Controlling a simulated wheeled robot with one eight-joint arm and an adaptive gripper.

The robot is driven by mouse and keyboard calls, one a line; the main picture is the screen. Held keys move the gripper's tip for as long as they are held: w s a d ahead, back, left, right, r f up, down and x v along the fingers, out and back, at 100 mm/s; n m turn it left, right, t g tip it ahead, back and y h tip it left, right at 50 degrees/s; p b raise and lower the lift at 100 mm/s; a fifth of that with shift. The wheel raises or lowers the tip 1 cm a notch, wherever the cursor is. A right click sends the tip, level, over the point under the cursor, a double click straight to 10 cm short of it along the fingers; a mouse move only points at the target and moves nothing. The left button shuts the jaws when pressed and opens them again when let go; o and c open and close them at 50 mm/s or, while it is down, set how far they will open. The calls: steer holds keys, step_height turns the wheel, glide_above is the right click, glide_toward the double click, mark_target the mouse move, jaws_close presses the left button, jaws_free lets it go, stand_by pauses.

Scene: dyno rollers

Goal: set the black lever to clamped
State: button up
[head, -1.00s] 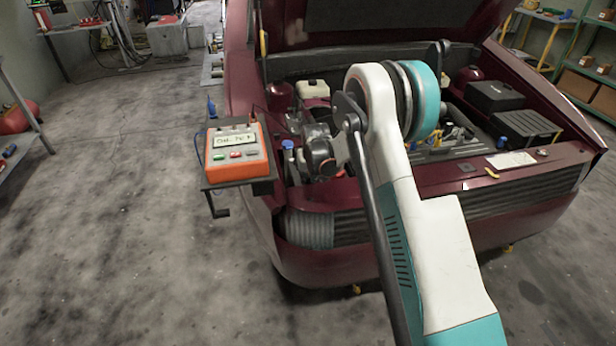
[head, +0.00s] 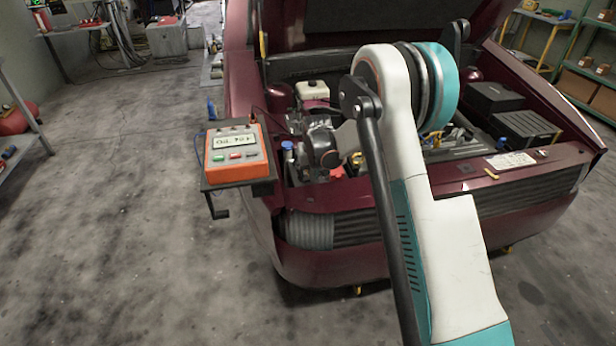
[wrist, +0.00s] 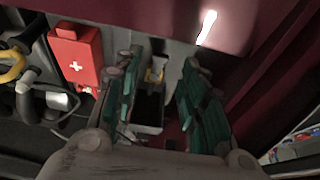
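In the wrist view my gripper (wrist: 160,78) is open, with its two green-padded fingers apart and nothing held between them. Beyond and between the fingers is a pale bracket or tray with a dark part in it (wrist: 150,104) and a small yellow piece (wrist: 155,73) at its far end. I cannot tell whether the dark part is the black lever, or how the lever is set. In the head view my arm hides the gripper and part of the engine bay (head: 455,135).
A red box with a white cross (wrist: 76,55) is left of the fingers. The maroon car's front edge (head: 510,175) lies below the engine bay. An orange tester (head: 235,155) stands on a side shelf at the left. Grey floor is clear at left.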

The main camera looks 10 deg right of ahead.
steer(key=v, duration=0.8)
steer(key=s+r+t, duration=0.1)
steer(key=s+r, duration=1.7)
steer(key=s, duration=0.2)
steer(key=s+t, duration=0.1)
steer(key=s, duration=2)
steer(key=shift+s+f+t, duration=0.2)
steer(key=shift+f+t, duration=0.15)
steer(key=shift+t, duration=0.05)
